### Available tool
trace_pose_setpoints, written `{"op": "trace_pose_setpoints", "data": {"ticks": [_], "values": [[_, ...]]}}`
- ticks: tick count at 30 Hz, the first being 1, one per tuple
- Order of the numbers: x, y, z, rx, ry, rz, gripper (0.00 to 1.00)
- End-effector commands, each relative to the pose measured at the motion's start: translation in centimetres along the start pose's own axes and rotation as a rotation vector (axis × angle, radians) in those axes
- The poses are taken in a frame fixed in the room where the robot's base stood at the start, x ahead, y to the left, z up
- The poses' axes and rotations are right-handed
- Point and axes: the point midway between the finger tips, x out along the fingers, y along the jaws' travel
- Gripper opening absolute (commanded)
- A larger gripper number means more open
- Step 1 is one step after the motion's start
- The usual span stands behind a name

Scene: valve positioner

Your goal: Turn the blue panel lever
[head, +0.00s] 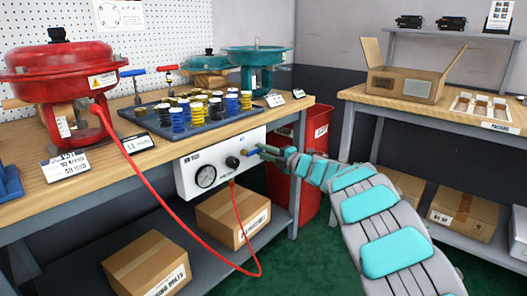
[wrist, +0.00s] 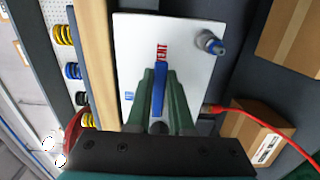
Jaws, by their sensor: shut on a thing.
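The blue panel lever (wrist: 159,88) sits between the two green fingers of my gripper (wrist: 159,74) in the wrist view. My gripper is shut on it. The lever's free end points toward the red VENT lettering on the white panel (wrist: 135,45). A small blue label lies on the panel's other side, left of the fingers. In the head view, the panel (head: 183,182) hangs under the bench front, and the blue lever (head: 252,152) shows small at its right end, with my gripper (head: 262,151) at it. The lever's pivot is hidden by the fingers in the wrist view.
The panel carries a round gauge (head: 205,176) and a dark knob (head: 232,162). A red hose (head: 184,222) loops from the panel to the red actuator (head: 62,80). A red bin (head: 318,135) stands behind my arm. Cardboard boxes (head: 232,216) sit on the lower shelf.

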Motion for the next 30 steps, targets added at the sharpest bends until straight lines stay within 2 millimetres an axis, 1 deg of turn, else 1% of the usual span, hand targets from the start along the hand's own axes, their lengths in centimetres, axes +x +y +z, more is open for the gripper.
{"op": "trace_pose_setpoints", "data": {"ticks": [2,3,9,11,19,23,26,30], "values": [[-0.1,-0.1,0.1,0.002,-0.003,-0.002,0.00],[-0.1,-0.1,0.1,0.002,-0.002,-0.002,0.22],[0.0,-0.1,0.1,0.001,-0.001,-0.002,0.44],[0.0,-0.1,0.0,0.000,-0.001,-0.001,0.50],[-0.1,-0.1,0.0,0.000,0.000,-0.001,0.50],[-0.6,-0.1,0.1,-0.002,-0.001,-0.002,0.50],[-1.4,0.0,0.0,-0.003,-0.001,-0.002,0.50],[-3.4,-0.2,0.2,-0.001,-0.004,-0.003,0.50]]}}
